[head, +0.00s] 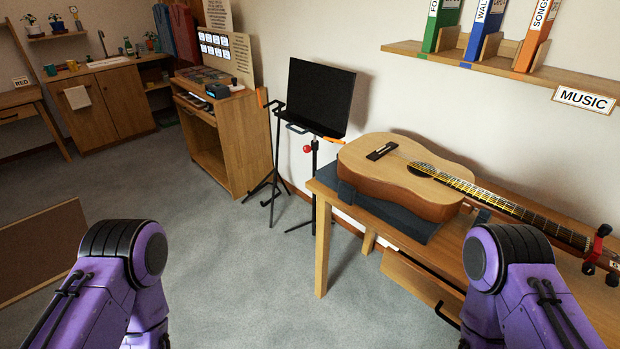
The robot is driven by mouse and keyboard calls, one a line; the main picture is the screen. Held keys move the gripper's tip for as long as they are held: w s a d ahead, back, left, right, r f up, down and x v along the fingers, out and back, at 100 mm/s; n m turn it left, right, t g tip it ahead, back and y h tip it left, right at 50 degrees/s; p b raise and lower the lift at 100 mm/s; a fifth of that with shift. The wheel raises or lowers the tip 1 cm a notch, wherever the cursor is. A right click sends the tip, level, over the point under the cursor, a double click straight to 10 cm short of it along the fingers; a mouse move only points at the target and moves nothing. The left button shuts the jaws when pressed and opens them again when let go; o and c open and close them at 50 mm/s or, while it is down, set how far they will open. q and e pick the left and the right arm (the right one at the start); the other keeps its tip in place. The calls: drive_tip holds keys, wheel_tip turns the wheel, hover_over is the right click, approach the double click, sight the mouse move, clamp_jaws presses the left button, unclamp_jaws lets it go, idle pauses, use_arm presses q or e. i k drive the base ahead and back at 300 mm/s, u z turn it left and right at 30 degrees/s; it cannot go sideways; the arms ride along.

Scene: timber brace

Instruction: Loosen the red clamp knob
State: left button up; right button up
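A small round red knob (307,149) sits on the upright of a black music stand (319,97), just below its tilted black desk. The stand is on the floor, left of the guitar table, with its legs spread. My purple arms come in at the bottom left and bottom right. Neither gripper is in view, so their fingers and anything in them are hidden. Both visible arm parts are well apart from the red knob.
A guitar (408,178) lies on a dark pad on a wooden table (323,240) close to the stand's right. A wooden cabinet (240,140) stands behind at left. A brown board (38,252) is at far left. Grey carpet (225,255) in front is clear.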

sight(307, 149)
drive_tip(key=u, duration=0.55)
drive_tip(key=k, duration=1.3)
drive_tip(key=u, duration=0.75)
drive_tip(key=i, duration=2.8)
drive_tip(key=z, duration=1.3)
drive_tip(key=i, duration=0.9)
drive_tip(key=z, duration=0.95)
